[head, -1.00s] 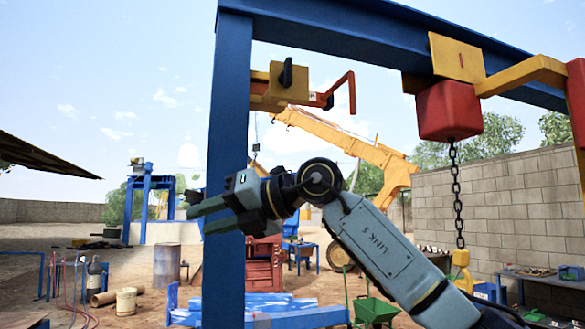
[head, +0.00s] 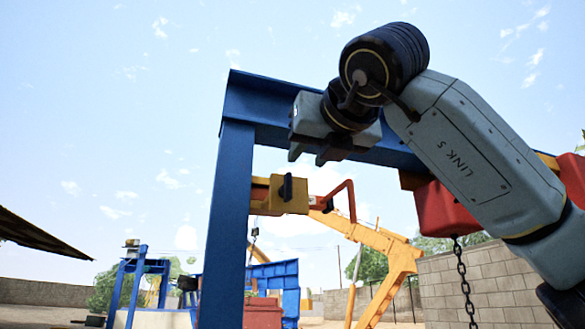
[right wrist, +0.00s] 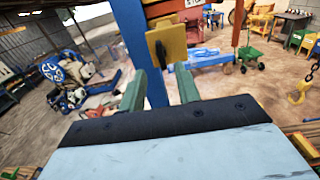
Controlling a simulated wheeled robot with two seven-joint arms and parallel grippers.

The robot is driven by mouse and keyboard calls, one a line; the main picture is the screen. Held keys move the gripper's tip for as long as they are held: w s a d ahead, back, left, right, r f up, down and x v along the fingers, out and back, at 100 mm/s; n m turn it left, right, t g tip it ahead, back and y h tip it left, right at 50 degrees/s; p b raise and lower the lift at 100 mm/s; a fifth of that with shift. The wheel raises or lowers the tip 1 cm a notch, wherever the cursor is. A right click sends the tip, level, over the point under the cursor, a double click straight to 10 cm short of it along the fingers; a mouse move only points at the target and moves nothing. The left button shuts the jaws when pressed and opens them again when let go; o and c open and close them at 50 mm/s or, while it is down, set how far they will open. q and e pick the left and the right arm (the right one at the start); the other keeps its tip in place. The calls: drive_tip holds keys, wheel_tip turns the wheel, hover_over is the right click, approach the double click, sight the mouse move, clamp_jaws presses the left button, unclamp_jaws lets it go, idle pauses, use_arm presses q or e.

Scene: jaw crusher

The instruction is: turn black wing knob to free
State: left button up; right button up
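The black wing knob (head: 286,188) stands upright on the front of a yellow block (head: 299,203) beside the blue post. In the right wrist view the knob (right wrist: 161,54) shows as a dark bar on the yellow block (right wrist: 178,42). My right gripper (head: 312,153) is above the knob in the head view, its fingers pointing down and apart. In the right wrist view its two green fingers (right wrist: 161,84) are open and empty, with the knob beyond them and between their lines. They do not touch it. My left gripper is not in view.
A blue post (head: 225,220) and blue top beam (head: 262,108) frame the knob. A red bent handle (head: 348,192) sticks out right of the yellow block. A red block (head: 440,208) with a hanging chain (head: 466,285) is farther right.

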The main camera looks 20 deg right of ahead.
sight(290, 178)
drive_tip(key=w+p, duration=0.3)
drive_tip(key=w, duration=0.5)
drive_tip(key=shift+w+a, duration=0.15)
drive_tip(key=shift+w, duration=0.2)
clamp_jaws()
